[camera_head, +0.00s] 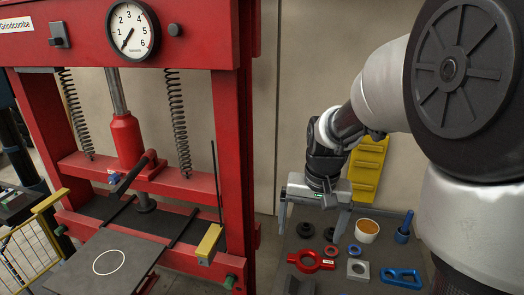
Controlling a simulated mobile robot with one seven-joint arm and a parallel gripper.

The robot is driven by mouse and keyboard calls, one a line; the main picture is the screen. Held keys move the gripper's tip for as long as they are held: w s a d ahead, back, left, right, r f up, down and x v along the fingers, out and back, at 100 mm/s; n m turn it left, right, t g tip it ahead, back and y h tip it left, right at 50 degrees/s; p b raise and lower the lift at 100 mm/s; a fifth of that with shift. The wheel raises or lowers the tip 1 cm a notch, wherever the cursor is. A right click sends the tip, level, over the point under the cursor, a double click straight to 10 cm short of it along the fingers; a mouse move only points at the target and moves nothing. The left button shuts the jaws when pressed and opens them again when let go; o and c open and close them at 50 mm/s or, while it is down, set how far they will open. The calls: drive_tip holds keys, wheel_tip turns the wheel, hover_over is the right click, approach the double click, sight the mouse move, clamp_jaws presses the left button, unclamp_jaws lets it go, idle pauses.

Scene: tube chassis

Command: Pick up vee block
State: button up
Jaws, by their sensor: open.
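My gripper (312,224) hangs above the left part of a dark grey bench top (395,262), with its two fingers pointing down, wide apart and empty. A dark grey block (300,286) at the near left edge of the bench, partly cut off by the frame, may be the vee block; its groove is not clear. A light grey square block with a round hole (358,270) lies to its right. My gripper is behind and above both, touching neither.
Around them lie a red ring-shaped part (310,262), a blue bracket (402,278), black rings (305,230), a tan-filled cup (367,231) and a blue upright tool (404,228). A red press (226,130) stands left; a yellow stepped item (368,168) is behind.

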drive_tip(key=w+f+g, duration=0.1)
drive_tip(key=w+f, duration=0.2)
drive_tip(key=f, duration=0.5)
hover_over(299, 289)
drive_tip(key=shift+m, duration=0.4)
drive_tip(key=f, duration=1.1)
drive_tip(key=shift+w+d+f, duration=0.15)
drive_tip(key=shift+w+f, duration=0.15)
drive_tip(key=shift+f, duration=0.05)
drive_tip(key=shift+s+f, duration=0.2)
drive_tip(key=shift+f, duration=1.2)
drive_tip(key=shift+s+f, duration=0.2)
drive_tip(key=shift+f, duration=1.15)
drive_tip(key=c, duration=2.1)
drive_tip(key=shift+w+r, duration=0.1)
